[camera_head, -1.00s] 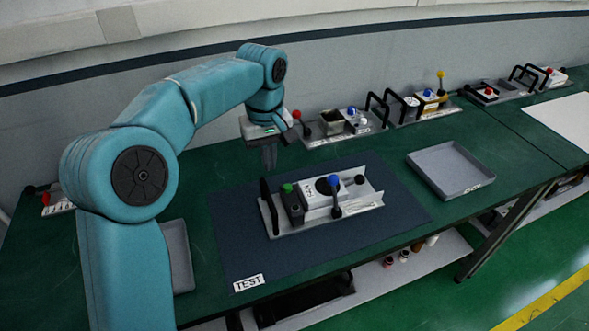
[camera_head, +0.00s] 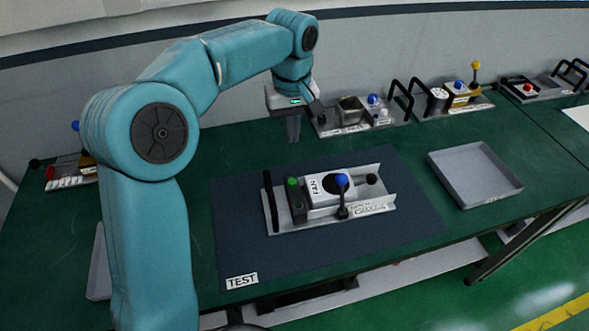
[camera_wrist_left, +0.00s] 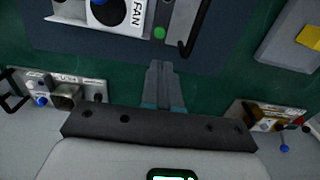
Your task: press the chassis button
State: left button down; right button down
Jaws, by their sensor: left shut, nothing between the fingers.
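The grey metal chassis (camera_head: 375,213) lies on the dark blue mat in the head view. It carries a white FAN unit (camera_head: 322,188), a lever with a blue knob (camera_head: 341,181), a black handle (camera_head: 270,201) and a round green button (camera_head: 292,182) on a dark block. My left gripper (camera_head: 294,138) is shut and empty, pointing down above and behind the green button, apart from it. In the left wrist view, the closed fingers (camera_wrist_left: 161,68) point toward the green button (camera_wrist_left: 159,33), with a gap visible between them. My right gripper is not in view.
The mat (camera_head: 237,235) has a TEST label. An empty grey tray (camera_head: 470,197) sits at right, another partly hidden behind my arm at left. Several other modules, including one with a yellow knob (camera_head: 475,66), line the back wall. The green table around the mat is mostly clear.

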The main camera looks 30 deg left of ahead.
pick_arm(q)
jog(key=p, duration=0.1)
send_near(293, 181)
notch_tip(293, 181, down, 5)
jog(key=shift+a+f, duration=0.1)
jog(key=shift+f, duration=0.1)
jog(key=shift+s+f+p, duration=0.1)
jog(key=shift+f+p, duration=0.25)
jog(key=shift+f, duration=0.45)
